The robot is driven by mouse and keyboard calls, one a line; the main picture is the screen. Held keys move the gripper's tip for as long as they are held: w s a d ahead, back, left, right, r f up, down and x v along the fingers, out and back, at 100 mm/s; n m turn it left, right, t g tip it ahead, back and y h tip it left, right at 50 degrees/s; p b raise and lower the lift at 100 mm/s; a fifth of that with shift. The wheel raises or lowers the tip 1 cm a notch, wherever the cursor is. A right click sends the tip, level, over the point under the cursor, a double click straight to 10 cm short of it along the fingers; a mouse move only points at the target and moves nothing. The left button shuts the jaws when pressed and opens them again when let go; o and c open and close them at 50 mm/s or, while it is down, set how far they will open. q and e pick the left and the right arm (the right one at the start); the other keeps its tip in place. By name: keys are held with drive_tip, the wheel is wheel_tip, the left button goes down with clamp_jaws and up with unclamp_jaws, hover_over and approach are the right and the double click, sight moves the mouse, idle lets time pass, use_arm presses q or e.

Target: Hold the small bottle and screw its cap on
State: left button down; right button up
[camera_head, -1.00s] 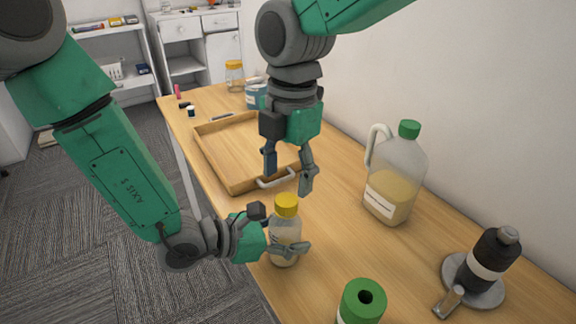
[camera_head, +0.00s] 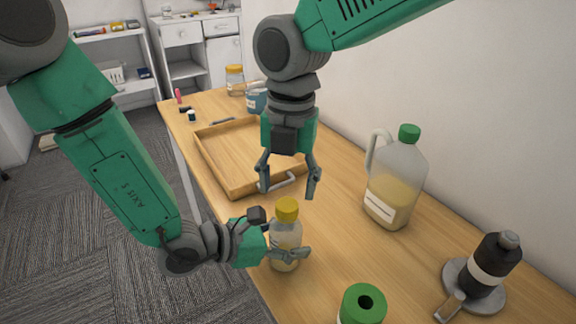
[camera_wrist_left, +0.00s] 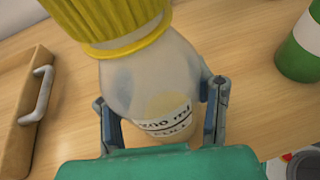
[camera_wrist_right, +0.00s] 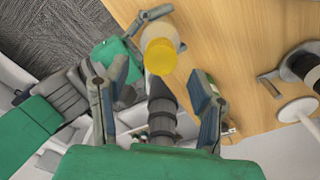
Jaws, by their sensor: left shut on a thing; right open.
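The small bottle (camera_head: 285,243) has a yellow cap (camera_head: 287,210) on top and looks upright near the table's front edge. My left gripper (camera_head: 285,252) is shut around the bottle's body. In the left wrist view, its fingers press both sides of the bottle (camera_wrist_left: 165,85), with the ribbed yellow cap (camera_wrist_left: 105,18) above. How tightly the cap sits cannot be told. My right gripper (camera_head: 289,192) is open and empty, pointing down above and a little behind the cap. In the right wrist view, the cap (camera_wrist_right: 160,57) shows beyond the open fingers.
A wooden tray (camera_head: 225,160) with a metal handle lies behind the bottle. A large green-capped jug (camera_head: 395,185) stands right. A green-topped container (camera_head: 362,305) and a black bottle (camera_head: 490,265) on a grey round base stand at front right.

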sight(285, 203)
drive_tip(key=shift+s+f, duration=0.1)
drive_tip(key=shift+f, duration=2.2)
clamp_jaws()
drive_tip(key=m, duration=0.7)
drive_tip(key=shift+a, duration=0.1)
drive_tip(key=m, duration=0.6)
drive_tip(key=shift+a, duration=0.1)
drive_tip(key=shift+o, duration=0.4)
unclamp_jaws()
